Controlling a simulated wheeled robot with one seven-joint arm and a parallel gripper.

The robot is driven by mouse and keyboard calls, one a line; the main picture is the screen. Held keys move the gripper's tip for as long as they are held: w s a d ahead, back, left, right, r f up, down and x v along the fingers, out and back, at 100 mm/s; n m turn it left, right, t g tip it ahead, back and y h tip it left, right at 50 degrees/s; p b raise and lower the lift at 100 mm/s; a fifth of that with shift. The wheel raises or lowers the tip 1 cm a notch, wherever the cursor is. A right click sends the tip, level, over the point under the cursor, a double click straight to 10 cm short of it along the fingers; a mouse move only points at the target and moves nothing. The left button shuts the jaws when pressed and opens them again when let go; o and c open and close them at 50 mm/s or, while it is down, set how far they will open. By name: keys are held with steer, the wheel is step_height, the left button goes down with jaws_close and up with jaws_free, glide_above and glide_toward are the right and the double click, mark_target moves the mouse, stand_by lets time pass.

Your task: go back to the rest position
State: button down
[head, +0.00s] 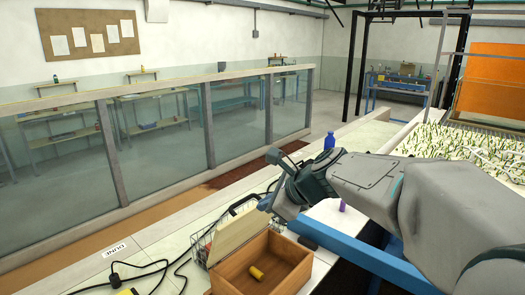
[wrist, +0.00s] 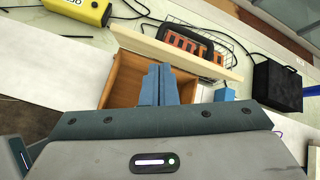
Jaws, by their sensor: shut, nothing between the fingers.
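My gripper (head: 266,204) is at the end of my outstretched arm, above the open wooden box in the head view. In the wrist view its two blue fingers (wrist: 158,86) are together with nothing between them, and they overlap the box in the picture. The wooden box (head: 283,284) has its pale lid (head: 238,236) raised. A short yellow cylinder (head: 257,272) lies inside the box in the head view. In the wrist view the fingers hide part of the box interior (wrist: 127,75).
A wire basket (head: 199,247) holding an orange and black thing (wrist: 190,45) stands behind the lid. A black box (wrist: 277,85), a blue block (wrist: 225,94), a yellow device (wrist: 85,10) and cables are near. A blue bottle (head: 329,142) stands farther back. The glass flume (head: 155,135) runs along the left.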

steer(key=s+d+f+n+g+h+b, duration=0.1)
steer(key=s+d+f+n+h, duration=0.1)
steer(key=s+d+f+n, duration=0.3)
steer(key=s+d+f+n+g+h+b, duration=0.1)
steer(key=s+d+f+n+h+b, duration=0.1)
steer(key=s+d+f+n, duration=0.3)
steer(key=s+d+f+n+h+b, duration=0.1)
steer(key=s+d+f+n+h, duration=0.2)
steer(key=s+n, duration=0.7)
steer(key=shift+s+d+f+n+g+h, duration=0.3)
steer(key=shift+s+d+f+n+g, duration=0.1)
steer(key=shift+s+d+f, duration=0.6)
